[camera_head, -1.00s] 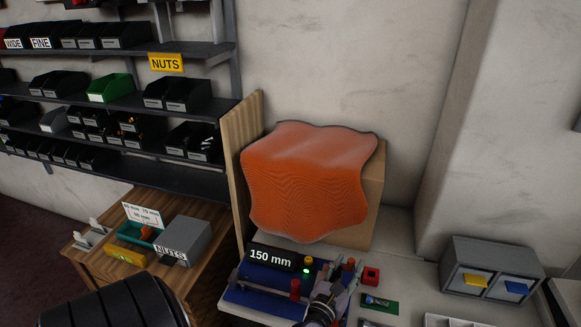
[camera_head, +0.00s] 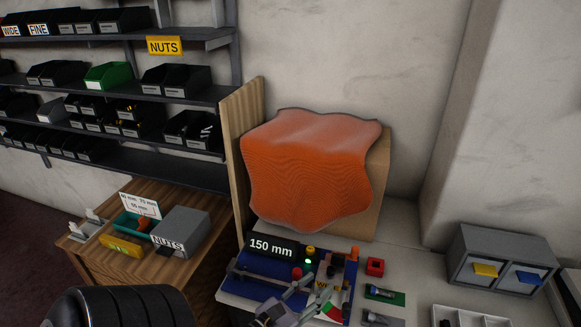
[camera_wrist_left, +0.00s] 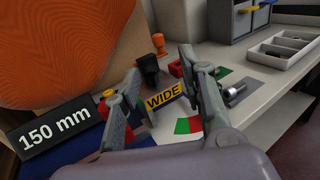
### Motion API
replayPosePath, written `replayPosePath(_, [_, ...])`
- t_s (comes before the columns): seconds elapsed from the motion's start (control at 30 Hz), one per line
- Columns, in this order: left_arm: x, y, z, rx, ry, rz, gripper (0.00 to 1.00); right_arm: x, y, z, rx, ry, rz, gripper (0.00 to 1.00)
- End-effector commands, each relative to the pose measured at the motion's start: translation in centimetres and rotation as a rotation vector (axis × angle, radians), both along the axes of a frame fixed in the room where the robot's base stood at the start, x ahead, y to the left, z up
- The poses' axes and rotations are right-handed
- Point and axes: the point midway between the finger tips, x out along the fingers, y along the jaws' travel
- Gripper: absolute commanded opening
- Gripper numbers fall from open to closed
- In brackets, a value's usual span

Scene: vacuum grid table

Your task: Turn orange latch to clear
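A small upright orange piece, apparently the orange latch (camera_head: 354,252), stands at the back right of the blue fixture (camera_head: 249,290). In the left wrist view an orange knob-topped piece (camera_wrist_left: 158,45) shows beyond the fingers. My left gripper (camera_head: 313,289) is over the front right of the fixture, in front of the orange piece and apart from it. In the left wrist view its two fingers (camera_wrist_left: 163,66) are spread with nothing between them. A yellow WIDE label (camera_wrist_left: 164,97) and a red and green marking (camera_wrist_left: 188,126) lie below. My right gripper is not in view.
A black 150 mm sign (camera_head: 272,247) stands at the fixture's back left. A large orange wavy sheet (camera_head: 305,175) rises behind. A red block (camera_head: 375,266) and green card (camera_head: 385,295) lie to the right. A grey drawer unit (camera_head: 497,262) is farther right.

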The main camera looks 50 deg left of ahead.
Motion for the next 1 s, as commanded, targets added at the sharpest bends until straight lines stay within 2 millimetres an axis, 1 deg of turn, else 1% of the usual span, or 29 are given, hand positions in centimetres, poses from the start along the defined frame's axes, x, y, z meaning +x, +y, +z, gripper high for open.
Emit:
replayPosePath(0.03, [-1.2, -0.1, -0.4, 0.001, 0.005, -0.002, 0.38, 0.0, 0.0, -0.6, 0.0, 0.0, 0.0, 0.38])
replayPosePath(0.23, [-4.9, -0.2, -0.2, -0.006, 0.002, 0.001, 0.38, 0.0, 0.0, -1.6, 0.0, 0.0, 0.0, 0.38])
replayPosePath(0.3, [-4.2, 0.8, 1.1, -0.13, -0.039, 0.072, 0.38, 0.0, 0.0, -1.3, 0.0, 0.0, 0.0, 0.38])
replayPosePath(0.4, [-4.0, 2.0, 1.9, -0.281, -0.077, 0.156, 0.38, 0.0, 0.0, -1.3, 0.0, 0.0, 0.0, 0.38])
replayPosePath(0.6, [-4.2, 4.4, 2.4, -0.578, -0.146, 0.322, 0.38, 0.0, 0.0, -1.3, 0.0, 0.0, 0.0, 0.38])
replayPosePath(0.77, [-4.7, 6.1, 1.8, -0.808, -0.19, 0.456, 0.38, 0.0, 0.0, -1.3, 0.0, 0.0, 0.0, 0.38])
replayPosePath(0.87, [-5.2, 6.8, 1.0, -0.949, -0.212, 0.541, 0.38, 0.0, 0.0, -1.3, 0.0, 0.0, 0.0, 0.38])
replayPosePath(1.0, [-5.9, 7.3, -0.6, -1.142, -0.233, 0.659, 0.38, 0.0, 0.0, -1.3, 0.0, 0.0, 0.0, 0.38])
